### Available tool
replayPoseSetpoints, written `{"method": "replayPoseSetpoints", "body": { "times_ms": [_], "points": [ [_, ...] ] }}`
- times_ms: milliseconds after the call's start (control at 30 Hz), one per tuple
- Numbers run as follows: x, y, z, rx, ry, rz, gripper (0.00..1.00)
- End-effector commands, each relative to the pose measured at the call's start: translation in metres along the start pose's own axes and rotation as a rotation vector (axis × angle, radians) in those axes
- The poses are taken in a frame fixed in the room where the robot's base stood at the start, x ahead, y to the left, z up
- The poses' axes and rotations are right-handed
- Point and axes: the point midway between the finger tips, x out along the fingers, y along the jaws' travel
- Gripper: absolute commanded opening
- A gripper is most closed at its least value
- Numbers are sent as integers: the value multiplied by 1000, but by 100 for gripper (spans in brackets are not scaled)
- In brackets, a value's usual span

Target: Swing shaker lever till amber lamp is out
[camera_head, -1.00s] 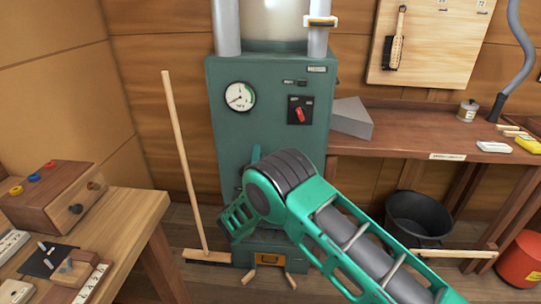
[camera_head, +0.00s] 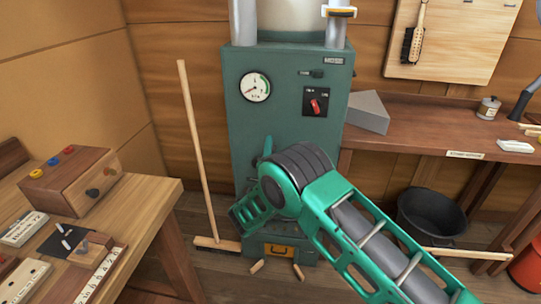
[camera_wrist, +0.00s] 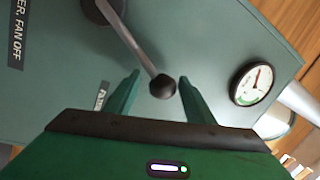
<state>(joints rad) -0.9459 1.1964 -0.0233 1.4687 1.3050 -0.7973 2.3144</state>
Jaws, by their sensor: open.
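The shaker lever is a grey rod with a black ball knob (camera_wrist: 162,87) in the wrist view. It runs from a dark round pivot (camera_wrist: 103,10) on the green cabinet (camera_head: 290,135). My gripper (camera_wrist: 159,77) is open, with one green finger on each side of the knob. The knob sits between the fingertips, with a gap on the left and a smaller one on the right. I cannot make out an amber lamp in either view.
The cabinet carries a dial gauge (camera_head: 254,87) and a red rotary switch (camera_head: 315,103). A broom (camera_head: 200,150) leans at its left. A wooden bench (camera_head: 150,200) stands at left, a workbench (camera_head: 420,135) at right with a black bucket (camera_head: 432,213) below.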

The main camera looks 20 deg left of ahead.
Motion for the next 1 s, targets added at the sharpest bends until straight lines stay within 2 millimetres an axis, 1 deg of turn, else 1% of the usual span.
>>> {"method": "replayPoseSetpoints", "body": {
  "times_ms": [67,167,367,500,800,1000],
  "points": [
    [-5,0,1,0,-1,1,49],
    [-17,0,2,0,-3,2,49],
    [-57,1,3,-2,-7,2,49],
    [-73,1,5,-3,-9,1,49],
    [-101,2,4,-1,-6,4,49],
    [-108,2,2,0,-4,3,49]
  ]
}}
